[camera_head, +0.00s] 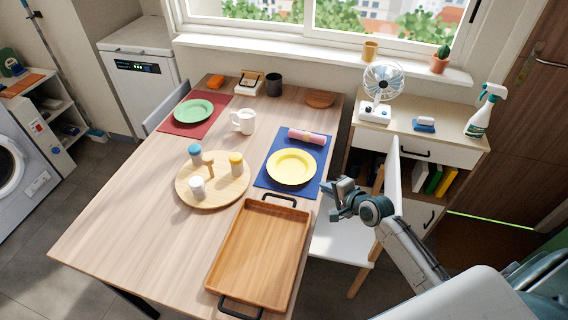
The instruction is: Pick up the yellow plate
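The yellow plate (293,167) lies flat on a blue placemat (268,186) at the right side of the wooden table. A pink rolled napkin (307,136) lies on the same mat just behind the plate. My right gripper (335,198) is in front and to the right of the plate, by the table's right edge, apart from the plate. Its fingers look spread with nothing between them. My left gripper is not in view.
A wooden tray (258,252) with black handles lies in front of the mat. A round board (213,192) with shakers is to the left. A white mug (243,121) and a green plate (194,110) stand farther back. A white chair (340,243) is beside the table's right edge.

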